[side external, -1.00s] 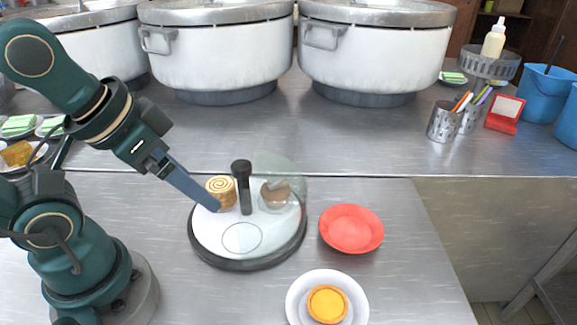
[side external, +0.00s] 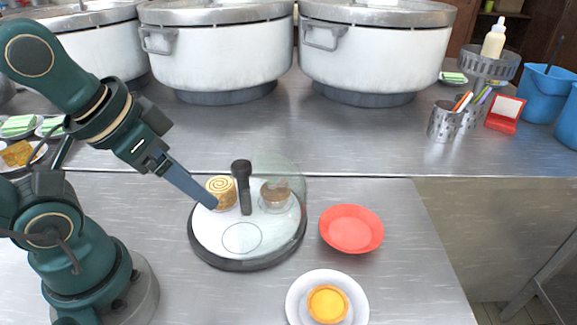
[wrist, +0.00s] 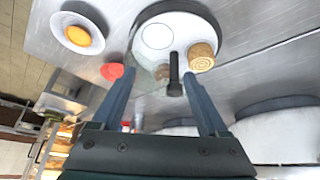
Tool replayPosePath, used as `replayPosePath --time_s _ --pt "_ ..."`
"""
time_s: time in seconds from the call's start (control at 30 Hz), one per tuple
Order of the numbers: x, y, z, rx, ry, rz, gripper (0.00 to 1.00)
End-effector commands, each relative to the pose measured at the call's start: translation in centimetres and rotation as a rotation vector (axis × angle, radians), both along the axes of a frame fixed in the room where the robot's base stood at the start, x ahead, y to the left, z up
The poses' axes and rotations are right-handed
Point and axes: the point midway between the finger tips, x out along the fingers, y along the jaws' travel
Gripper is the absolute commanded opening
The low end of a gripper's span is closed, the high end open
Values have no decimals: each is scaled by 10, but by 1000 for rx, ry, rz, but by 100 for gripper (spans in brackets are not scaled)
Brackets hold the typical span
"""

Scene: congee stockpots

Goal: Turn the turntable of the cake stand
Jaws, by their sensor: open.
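The cake stand's round white turntable (side external: 225,243) has a dark rim and a black upright post with a knob (side external: 241,172). A clear cover is over part of it. A spiral-topped roll cake (side external: 221,190) stands at its back left, and a brown dessert in a clear cup (side external: 276,194) at its back right; an empty circle is marked at the front. My gripper (side external: 215,205) is at the stand's left side, close to the roll cake. In the wrist view my gripper (wrist: 161,66) is open, and the post (wrist: 174,75) shows between its fingers. Contact cannot be told.
A red plate (side external: 351,229) lies right of the stand. A white plate (side external: 294,300) with a yellow tart (side external: 327,304) is at the front. Large white pots (side external: 215,55) stand behind on the counter. Blue buckets (side external: 545,92) are at the far right.

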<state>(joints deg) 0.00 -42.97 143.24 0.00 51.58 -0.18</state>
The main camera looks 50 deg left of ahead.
Motion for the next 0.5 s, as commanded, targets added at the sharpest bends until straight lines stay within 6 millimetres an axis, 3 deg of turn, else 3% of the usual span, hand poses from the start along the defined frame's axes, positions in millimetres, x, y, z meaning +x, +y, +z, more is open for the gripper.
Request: replayPosePath --time_s 0.07,0.23,0.5 --pt "-3 0 -1 -13 18 24 74" --pt "5 1 22 -55 52 115 74" --pt "46 12 49 -113 229 325 74"
